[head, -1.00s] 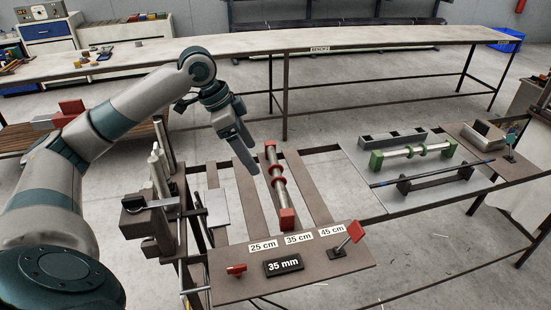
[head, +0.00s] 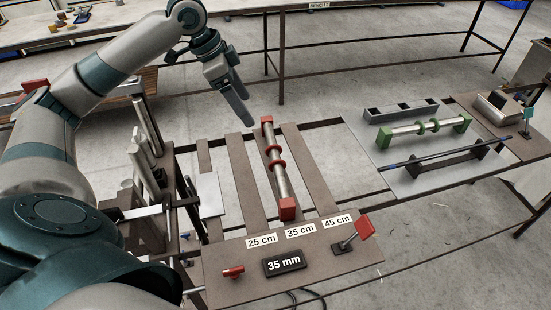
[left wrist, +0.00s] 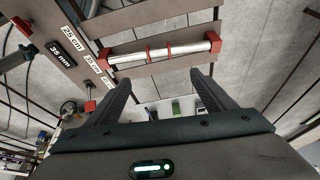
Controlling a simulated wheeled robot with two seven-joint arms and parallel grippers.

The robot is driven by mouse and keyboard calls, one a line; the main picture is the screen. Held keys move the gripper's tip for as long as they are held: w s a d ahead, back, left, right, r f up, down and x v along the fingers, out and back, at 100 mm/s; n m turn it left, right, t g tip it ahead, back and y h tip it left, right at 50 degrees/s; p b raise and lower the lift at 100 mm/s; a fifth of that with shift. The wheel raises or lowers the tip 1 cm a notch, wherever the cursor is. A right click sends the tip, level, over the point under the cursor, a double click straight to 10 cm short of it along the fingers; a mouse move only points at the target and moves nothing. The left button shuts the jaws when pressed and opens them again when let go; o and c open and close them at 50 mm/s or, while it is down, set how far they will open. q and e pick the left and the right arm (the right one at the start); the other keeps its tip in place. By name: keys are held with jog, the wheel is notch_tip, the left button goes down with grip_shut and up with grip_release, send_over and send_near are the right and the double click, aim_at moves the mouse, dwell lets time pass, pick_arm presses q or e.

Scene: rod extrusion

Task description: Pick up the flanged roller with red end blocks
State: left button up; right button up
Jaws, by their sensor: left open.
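The flanged roller (head: 280,181) is a silver rod with red rings along it and a red block at each end. It lies lengthwise on the brown slats, behind the size labels. It also shows in the left wrist view (left wrist: 180,52), beyond my fingertips. My left gripper (head: 240,110) is open and empty, above and to the left of the roller's far end in the head view. Its two fingers (left wrist: 160,90) frame the roller in the left wrist view, with a gap between them and it. My right gripper is not in view.
A roller with green end blocks (head: 422,129) lies on a grey plate to the right. A dark rod rests on a black stand (head: 450,163). Red handles (head: 362,228) and a "35 mm" sign (head: 284,263) sit on the front board. Vertical posts stand at left.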

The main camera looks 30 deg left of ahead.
pick_arm(q)
jog(key=p, duration=0.5)
send_near(277, 154)
jog(key=shift+f, duration=0.55)
jog(key=shift+w, duration=0.1)
jog(key=p+x, duration=0.2)
jog(key=x, duration=0.1)
jog(key=p+x, duration=0.1)
jog(key=shift+d+f, duration=0.15)
jog(key=shift+d, duration=0.15)
jog(key=shift+f, duration=0.35)
